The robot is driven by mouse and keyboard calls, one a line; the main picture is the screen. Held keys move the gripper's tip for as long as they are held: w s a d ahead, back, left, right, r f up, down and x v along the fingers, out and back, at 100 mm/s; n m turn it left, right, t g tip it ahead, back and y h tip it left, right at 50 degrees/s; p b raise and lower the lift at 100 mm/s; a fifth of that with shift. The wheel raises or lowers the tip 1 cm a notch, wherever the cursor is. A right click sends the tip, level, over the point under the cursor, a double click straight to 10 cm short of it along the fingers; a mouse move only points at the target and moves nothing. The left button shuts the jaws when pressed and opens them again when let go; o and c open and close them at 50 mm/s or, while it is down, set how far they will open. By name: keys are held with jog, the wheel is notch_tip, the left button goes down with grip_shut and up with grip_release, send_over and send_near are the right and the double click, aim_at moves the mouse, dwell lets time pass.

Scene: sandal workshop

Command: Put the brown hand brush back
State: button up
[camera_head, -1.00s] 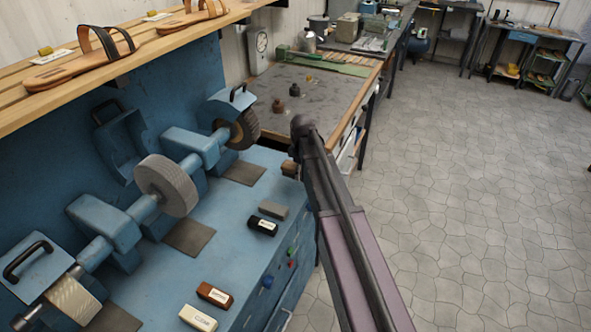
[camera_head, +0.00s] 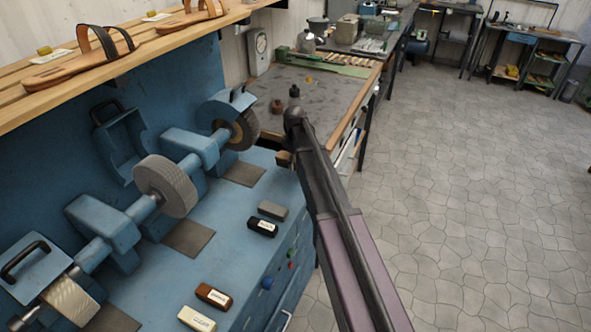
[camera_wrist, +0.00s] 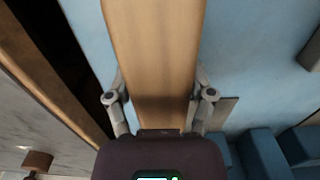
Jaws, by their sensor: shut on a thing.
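The brown hand brush (camera_wrist: 152,60) fills the upper middle of the wrist view as a long light-brown wooden body. My gripper (camera_wrist: 160,98) has one finger on each side of it and is shut on it. The brush's underside and bristles are hidden. In the head view a small brown end of it (camera_head: 284,158) shows left of my dark arm, by the far right corner of the blue machine top. My gripper itself is hidden behind the arm there.
The blue machine (camera_head: 225,215) carries grinding and brush wheels (camera_head: 166,186). Several labelled blocks, including a brown one (camera_head: 214,295), lie along its front. A grey workbench (camera_head: 325,92) with two small bottles (camera_head: 294,91) stands beyond. The floor at right is clear.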

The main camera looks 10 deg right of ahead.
aim_at(295, 175)
jog(key=shift+w+f+b, duration=0.1)
jog(key=shift+f+b, duration=0.35)
jog(key=shift+f, duration=0.15)
jog(key=shift+f+b, duration=1.2)
jog(key=shift+b, duration=0.05)
jog(key=shift+f, duration=0.1)
jog(key=o, duration=1)
jog(key=shift+c, duration=0.2)
notch_tip(295, 175, up, 12)
jog(key=p, duration=1.2)
